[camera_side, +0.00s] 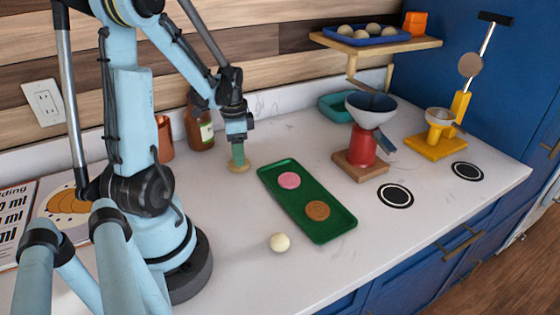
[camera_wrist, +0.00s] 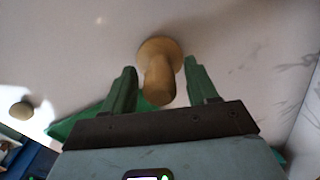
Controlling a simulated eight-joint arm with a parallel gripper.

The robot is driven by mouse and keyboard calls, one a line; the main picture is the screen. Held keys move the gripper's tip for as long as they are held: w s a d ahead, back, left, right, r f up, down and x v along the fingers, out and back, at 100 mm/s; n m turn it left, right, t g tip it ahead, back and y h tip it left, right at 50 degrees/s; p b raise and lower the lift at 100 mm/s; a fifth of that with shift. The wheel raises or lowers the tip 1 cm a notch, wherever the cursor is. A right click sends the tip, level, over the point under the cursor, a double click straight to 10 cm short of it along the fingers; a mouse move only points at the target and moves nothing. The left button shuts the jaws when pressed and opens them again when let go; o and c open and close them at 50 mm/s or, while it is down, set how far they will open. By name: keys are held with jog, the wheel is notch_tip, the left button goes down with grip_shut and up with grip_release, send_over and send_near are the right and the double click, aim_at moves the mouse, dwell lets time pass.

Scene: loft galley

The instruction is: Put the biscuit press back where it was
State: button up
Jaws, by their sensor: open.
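The biscuit press (camera_wrist: 159,78) is a tan wooden piece with a round base and an upright handle. It stands on the white counter, and its base (camera_side: 239,168) shows in the side view below my gripper (camera_side: 238,153). My gripper is open, with its green fingers on either side of the handle in the wrist view and gaps visible there. The fingers hide most of the handle in the side view. A green tray (camera_side: 285,205) lies to the right, holding a pink biscuit (camera_side: 289,181) and a brown biscuit (camera_side: 317,211).
A pale dough ball (camera_side: 279,242) lies in front of the tray. A brown jar (camera_side: 199,130) stands behind the gripper. A red grinder-like stand with a bowl (camera_side: 371,108), a yellow stand (camera_side: 437,142) and black discs (camera_side: 395,196) are at the right. A shelf (camera_side: 375,48) overhangs the back.

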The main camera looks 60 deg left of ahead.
notch_tip(320, 180, up, 11)
jog(key=shift+r, duration=0.15)
jog(key=w+d+n+t, duration=0.1)
jog(key=w+d+t, duration=0.2)
jog(key=d, duration=0.8)
jog(key=w+d+n+t, duration=0.2)
jog(key=w+d+t, duration=0.1)
jog(key=d, duration=0.9)
jog(key=shift+d+t, duration=0.3)
jog(key=shift+t, duration=0.3)
